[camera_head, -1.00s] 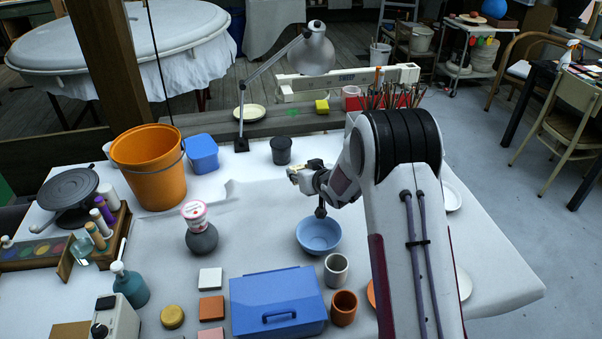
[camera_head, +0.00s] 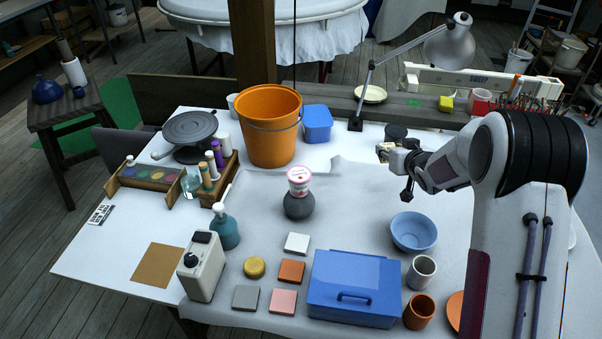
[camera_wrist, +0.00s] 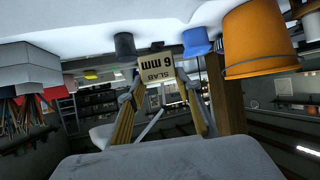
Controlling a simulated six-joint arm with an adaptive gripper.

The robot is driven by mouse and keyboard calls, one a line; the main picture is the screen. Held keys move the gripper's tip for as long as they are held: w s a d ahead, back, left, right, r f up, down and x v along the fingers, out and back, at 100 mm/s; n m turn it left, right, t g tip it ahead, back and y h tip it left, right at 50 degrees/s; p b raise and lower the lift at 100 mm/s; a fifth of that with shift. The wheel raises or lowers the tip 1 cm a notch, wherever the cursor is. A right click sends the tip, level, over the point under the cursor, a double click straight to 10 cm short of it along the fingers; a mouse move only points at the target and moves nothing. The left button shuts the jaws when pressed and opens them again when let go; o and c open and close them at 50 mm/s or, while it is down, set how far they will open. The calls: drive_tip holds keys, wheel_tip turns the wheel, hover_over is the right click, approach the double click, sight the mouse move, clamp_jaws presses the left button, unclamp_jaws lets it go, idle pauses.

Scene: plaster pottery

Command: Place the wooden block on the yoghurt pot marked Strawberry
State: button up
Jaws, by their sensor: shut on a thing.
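The yoghurt pot (camera_head: 299,181) is white with red or pink print, too small to read. It sits upright on top of a round dark grey vase (camera_head: 298,207) near the middle of the table. My gripper (camera_head: 386,150) is in the air to the right of the pot and behind the blue bowl, apart from both. It is shut on the wooden block (camera_head: 382,151). In the wrist view the pale block (camera_wrist: 158,74) shows the words "SLAB 6 mm" upside down, between the two fingertips. The pot is not seen in the wrist view.
An orange bucket (camera_head: 268,145) stands behind the pot. A dark cup (camera_head: 396,131) is just behind my gripper. A light blue bowl (camera_head: 414,231) and a blue toolbox (camera_head: 354,300) stand in front. White cloth between pot and gripper is clear. A desk lamp (camera_head: 450,45) rises behind.

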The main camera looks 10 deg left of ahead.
drive_tip(key=s+a+r+n+g+y, duration=0.1)
drive_tip(key=s+a+r+n+y, duration=0.1)
drive_tip(key=a+r, duration=0.35)
drive_tip(key=s+a+r+n+g+y, duration=0.1)
drive_tip(key=s+a+r+n, duration=0.15)
drive_tip(key=a, duration=0.65)
wheel_tip(320, 180, up, 4)
drive_tip(key=n+g+y, duration=0.1)
drive_tip(key=n+y, duration=0.1)
hover_over(304, 178)
drive_tip(key=shift+a+f+m, duration=0.1)
drive_tip(key=shift+f+m, duration=0.05)
drive_tip(key=shift+m, duration=0.1)
drive_tip(key=shift+f, duration=3.15)
drive_tip(key=shift+f, duration=1.9)
drive_tip(key=shift+f, duration=0.1)
